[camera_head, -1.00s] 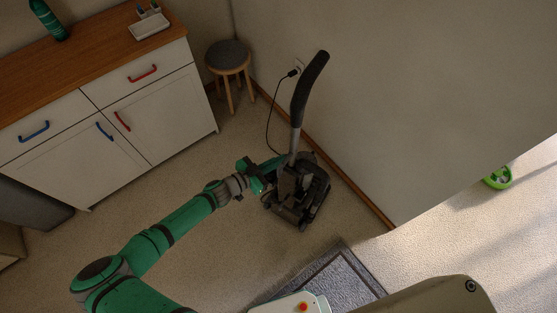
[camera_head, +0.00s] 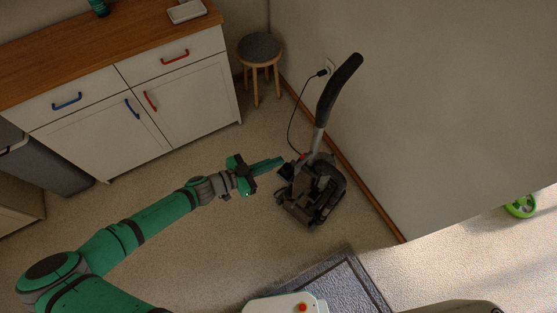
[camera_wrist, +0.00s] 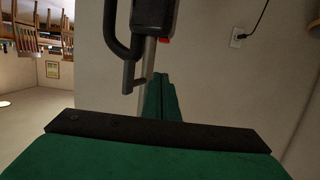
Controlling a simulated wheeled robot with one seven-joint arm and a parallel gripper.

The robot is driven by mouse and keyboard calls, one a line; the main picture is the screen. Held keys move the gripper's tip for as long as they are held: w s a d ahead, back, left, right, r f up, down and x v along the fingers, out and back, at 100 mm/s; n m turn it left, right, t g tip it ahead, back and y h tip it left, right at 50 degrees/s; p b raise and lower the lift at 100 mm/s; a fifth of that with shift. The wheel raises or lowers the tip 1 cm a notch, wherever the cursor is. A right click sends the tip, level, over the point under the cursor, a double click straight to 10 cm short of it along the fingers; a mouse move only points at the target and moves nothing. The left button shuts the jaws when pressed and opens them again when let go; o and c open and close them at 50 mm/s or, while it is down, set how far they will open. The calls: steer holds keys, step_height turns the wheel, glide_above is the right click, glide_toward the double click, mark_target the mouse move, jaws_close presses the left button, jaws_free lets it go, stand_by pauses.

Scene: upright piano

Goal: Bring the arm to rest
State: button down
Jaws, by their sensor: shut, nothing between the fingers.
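My green arm reaches from the lower left of the head view toward the middle. My gripper (camera_head: 282,161) is shut and empty, with its fingers pointing right toward the vacuum cleaner. The gripper's green fingers also show in the wrist view (camera_wrist: 160,98), pressed together in front of the vacuum's pole. The black and grey vacuum cleaner (camera_head: 316,190) stands upright on the carpet with its handle leaning to the right. The fingertips are close to its body in the head view; I cannot tell whether they touch it.
A black cord runs from a wall outlet (camera_head: 330,66) down by the vacuum. A round stool (camera_head: 260,48) stands in the corner beside a white cabinet (camera_head: 190,95). A grey rug (camera_head: 345,285) lies in front. A green round object (camera_head: 520,206) is at far right. Carpet left of the vacuum is clear.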

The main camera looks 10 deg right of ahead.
steer(key=shift+a, duration=0.1)
stand_by(0.4)
steer(key=s+a+f+n+t+y, duration=0.1)
steer(key=s+a+n+t+y, duration=0.15)
steer(key=s+a, duration=0.6)
steer(key=s+a+f+n+t+y, duration=0.2)
steer(key=s+a+n+t, duration=0.1)
steer(key=s, duration=1)
steer(key=s+d+r+n+t+y, duration=0.2)
steer(key=s+d+r+n+y, duration=0.15)
steer(key=s, duration=0.45)
steer(key=d+r+n+t+y, duration=0.2)
steer(key=r+n+y, duration=0.3)
steer(key=r, duration=0.3)
steer(key=shift+s+d+y, duration=0.3)
steer(key=shift+d+y, duration=0.3)
steer(key=shift+y, duration=0.1)
steer(key=shift+s, duration=0.15)
